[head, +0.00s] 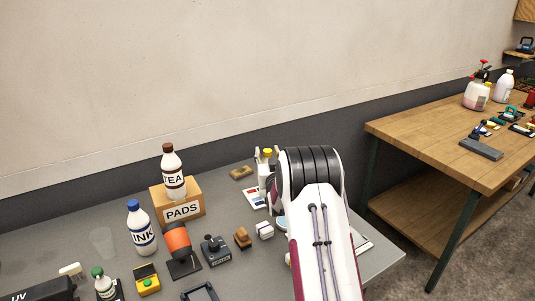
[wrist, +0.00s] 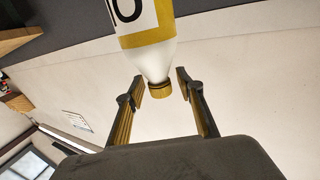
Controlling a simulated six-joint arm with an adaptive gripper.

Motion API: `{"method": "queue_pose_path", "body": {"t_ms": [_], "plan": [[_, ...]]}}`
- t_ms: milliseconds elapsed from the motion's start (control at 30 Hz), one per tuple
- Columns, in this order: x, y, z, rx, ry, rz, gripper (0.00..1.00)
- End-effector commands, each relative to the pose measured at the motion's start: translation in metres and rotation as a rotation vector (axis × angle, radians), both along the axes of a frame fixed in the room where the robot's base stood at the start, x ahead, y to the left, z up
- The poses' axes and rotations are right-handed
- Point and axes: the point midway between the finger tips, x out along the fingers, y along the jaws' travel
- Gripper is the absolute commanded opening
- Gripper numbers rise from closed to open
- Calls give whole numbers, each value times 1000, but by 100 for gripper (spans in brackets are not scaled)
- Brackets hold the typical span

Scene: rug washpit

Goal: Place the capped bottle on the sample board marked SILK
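A white bottle with a yellow cap (head: 267,154) stands on the grey table, partly hidden behind my arm in the head view. In the wrist view this bottle (wrist: 148,48) shows upside down, with a yellow-edged label and cut-off letters. My gripper (wrist: 157,83) is open, its two fingers apart on either side of the cap; no contact shows. Other capped bottles are TEA (head: 173,174) on a PADS box, INK (head: 140,230) with a blue cap, and a green-capped one (head: 104,285). No SILK marking is readable; a white card with coloured patches (head: 255,197) lies left of my arm.
The PADS box (head: 189,210), an orange-and-black item (head: 178,244), a grey device (head: 216,251), a brown block (head: 242,238) and a white block (head: 265,231) crowd the table's middle. A tan block (head: 241,172) lies at the back. A wooden bench (head: 440,140) stands right, apart.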

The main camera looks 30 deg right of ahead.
Motion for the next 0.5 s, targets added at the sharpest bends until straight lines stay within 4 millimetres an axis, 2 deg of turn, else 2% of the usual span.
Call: {"method": "queue_pose_path", "body": {"t_ms": [500], "plan": [[-5, 2, 3, 0, -1, 0, 37]]}}
